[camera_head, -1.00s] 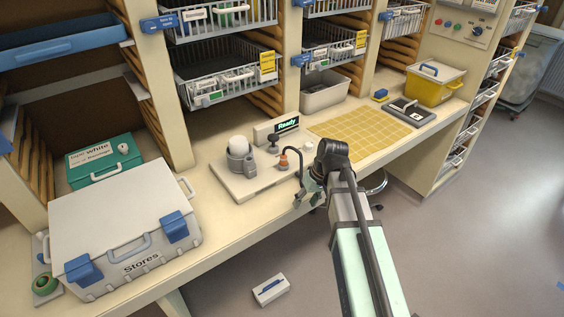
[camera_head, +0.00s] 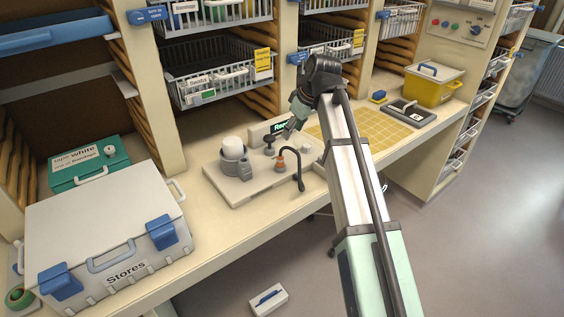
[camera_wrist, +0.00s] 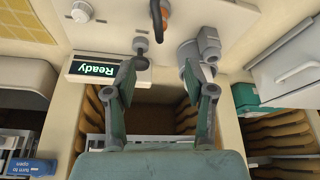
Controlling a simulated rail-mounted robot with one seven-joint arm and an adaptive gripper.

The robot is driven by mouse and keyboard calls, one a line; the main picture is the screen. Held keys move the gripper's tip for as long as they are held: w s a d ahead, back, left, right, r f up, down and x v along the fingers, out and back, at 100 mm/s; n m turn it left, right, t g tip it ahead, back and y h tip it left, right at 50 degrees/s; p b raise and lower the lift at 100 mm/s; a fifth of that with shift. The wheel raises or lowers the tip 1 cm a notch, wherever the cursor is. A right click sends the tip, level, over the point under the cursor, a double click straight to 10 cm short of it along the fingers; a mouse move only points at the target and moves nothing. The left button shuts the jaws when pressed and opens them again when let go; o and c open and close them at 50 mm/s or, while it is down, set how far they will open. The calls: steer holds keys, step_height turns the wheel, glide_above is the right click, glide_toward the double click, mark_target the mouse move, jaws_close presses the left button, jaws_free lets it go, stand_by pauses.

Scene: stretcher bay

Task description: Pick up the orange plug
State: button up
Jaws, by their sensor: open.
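The orange plug (camera_head: 280,163) stands upright on a pale unit on the bench, with a dark curved cable beside it. In the wrist view the orange plug (camera_wrist: 157,20) shows at the top edge, partly cut off, beyond my fingertips. My gripper (camera_head: 286,133) is open and empty, above and behind the plug in the head view. In the wrist view my gripper (camera_wrist: 159,66) has its two fingers spread wide, apart from the plug.
A dark knob (camera_head: 269,148) and a grey holder with a white top (camera_head: 234,158) stand close to the plug. The "Ready" display (camera_wrist: 95,69) is behind. A yellow mat (camera_head: 372,132) lies to the right, a Stores case (camera_head: 100,210) to the left. Baskets hang above.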

steer(key=p, duration=0.2)
glide_toward(280, 157)
steer(key=x, duration=0.5)
steer(key=shift+w, duration=0.25)
steer(key=shift+p+x, duration=1.1)
steer(key=shift+x, duration=1.6)
steer(key=shift+s, duration=0.15)
jaws_close()
